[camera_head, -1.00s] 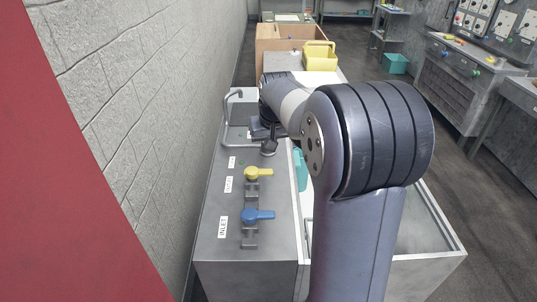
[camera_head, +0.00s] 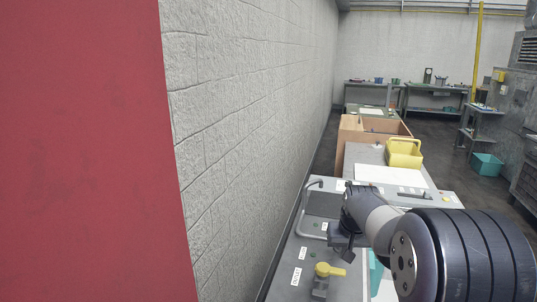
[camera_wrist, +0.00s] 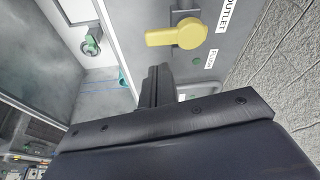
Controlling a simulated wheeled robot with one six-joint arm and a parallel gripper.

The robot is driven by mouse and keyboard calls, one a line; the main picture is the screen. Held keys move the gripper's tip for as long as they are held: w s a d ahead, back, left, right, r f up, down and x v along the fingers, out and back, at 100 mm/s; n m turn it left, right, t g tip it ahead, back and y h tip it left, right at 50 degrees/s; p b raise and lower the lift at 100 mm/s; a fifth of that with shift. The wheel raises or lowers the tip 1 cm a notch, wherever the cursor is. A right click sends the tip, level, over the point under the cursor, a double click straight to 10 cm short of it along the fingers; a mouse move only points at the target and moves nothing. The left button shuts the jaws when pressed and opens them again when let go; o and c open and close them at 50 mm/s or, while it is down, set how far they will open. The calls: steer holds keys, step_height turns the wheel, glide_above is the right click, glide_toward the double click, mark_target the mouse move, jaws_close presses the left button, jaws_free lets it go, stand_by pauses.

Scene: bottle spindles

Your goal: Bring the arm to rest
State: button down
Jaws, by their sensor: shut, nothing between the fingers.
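A yellow valve handle (camera_wrist: 174,36) marked OUTLET lies just beyond the fingertips there. The handle also shows in the head view (camera_head: 330,270), nearer than the gripper. I cannot tell whether the fingers touch anything.
A block wall (camera_head: 240,130) runs along the left, and a red panel (camera_head: 85,150) fills the near left. Behind the sink stand a worktop with a yellow bin (camera_head: 404,153) and a wooden box (camera_head: 352,135). A teal crate (camera_head: 486,163) sits on the floor at the right.

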steer(key=shift+x, duration=1.05)
steer(key=shift+w+a+n+p, duration=0.15)
steer(key=shift+w+n+p, duration=0.1)
steer(key=shift+n+p, duration=0.1)
steer(key=w+a+n+p, duration=0.1)
steer(key=n, duration=0.1)
steer(key=w+a+f+n+g+y+p, duration=0.1)
steer(key=n, duration=0.1)
steer(key=w+a+n+y+p, duration=0.1)
steer(key=n+p, duration=0.1)
steer(key=n, duration=0.1)
steer(key=shift+w+a+f, duration=0.3)
steer(key=shift+w+a, duration=0.05)
steer(key=shift+w, duration=0.05)
steer(key=a+n+p, duration=0.1)
steer(key=n, duration=0.1)
steer(key=w+a+f+n+g+y+p, duration=0.1)
steer(key=shift+w+n, duration=0.25)
steer(key=shift+n, duration=0.1)
steer(key=a+n+p, duration=0.1)
steer(key=n, duration=0.1)
steer(key=w+a+f+n+y+p, duration=0.1)
steer(key=shift+w+f+n+g, duration=0.1)
steer(key=shift+n+g, duration=0.2)
steer(key=shift+n, duration=0.1)
steer(key=b+v, duration=0.2)
steer(key=v, duration=0.4)
steer(key=shift+a+r, duration=0.3)
steer(key=shift+r, duration=0.2)
steer(key=shift+w+f, duration=0.1)
